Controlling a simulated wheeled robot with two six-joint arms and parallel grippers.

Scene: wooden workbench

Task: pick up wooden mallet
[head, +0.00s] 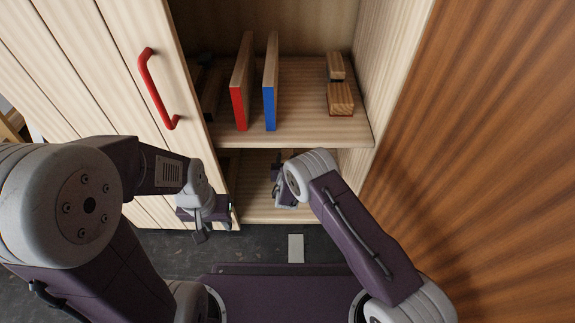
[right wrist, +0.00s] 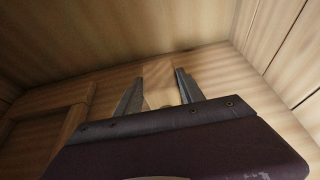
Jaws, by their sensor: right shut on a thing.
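My right gripper (head: 279,186) reaches into the lower shelf compartment of the cabinet. In the right wrist view its two fingers (right wrist: 158,92) stand on either side of a pale wooden piece and are shut on it. I take this piece to be the wooden mallet (right wrist: 158,76); the rest of it is hidden behind the gripper body. In the head view the mallet is mostly hidden by my right arm. My left gripper (head: 212,224) hangs in front of the cabinet's left door, away from the mallet; its finger gap is unclear.
The upper shelf (head: 300,137) holds a red-edged board (head: 239,85), a blue-edged board (head: 270,85) and wooden blocks (head: 340,98). The left door has a red handle (head: 155,90). A brown wood panel (head: 480,150) stands at right. Wooden pieces (right wrist: 72,118) lie left of the right gripper.

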